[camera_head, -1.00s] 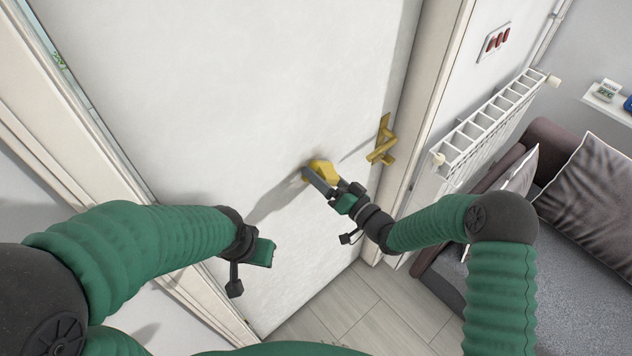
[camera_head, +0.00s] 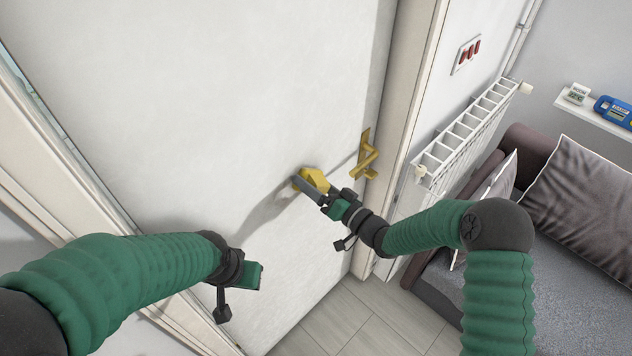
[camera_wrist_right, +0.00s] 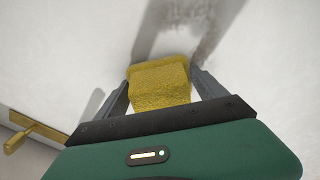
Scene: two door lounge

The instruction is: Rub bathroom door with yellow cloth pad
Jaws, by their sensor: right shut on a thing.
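The white bathroom door (camera_head: 230,90) fills the middle of the head view. My right gripper (camera_head: 306,186) is shut on the yellow cloth pad (camera_head: 317,178), left of the brass handle. In the right wrist view the pad (camera_wrist_right: 160,82) sits between both fingers, its far end at or very near the door; contact is hard to tell. A dark smudge (camera_wrist_right: 207,38) shows on the door just beyond the pad. My left gripper (camera_head: 250,278) hangs in front of the door's lower left; its fingers are not clearly seen.
The brass handle (camera_head: 366,160) sticks out close to the right of the pad. A white radiator (camera_head: 475,130) and a grey sofa (camera_head: 560,250) stand to the right. A shelf (camera_head: 600,112) holds small devices. The tiled floor (camera_head: 340,320) below is clear.

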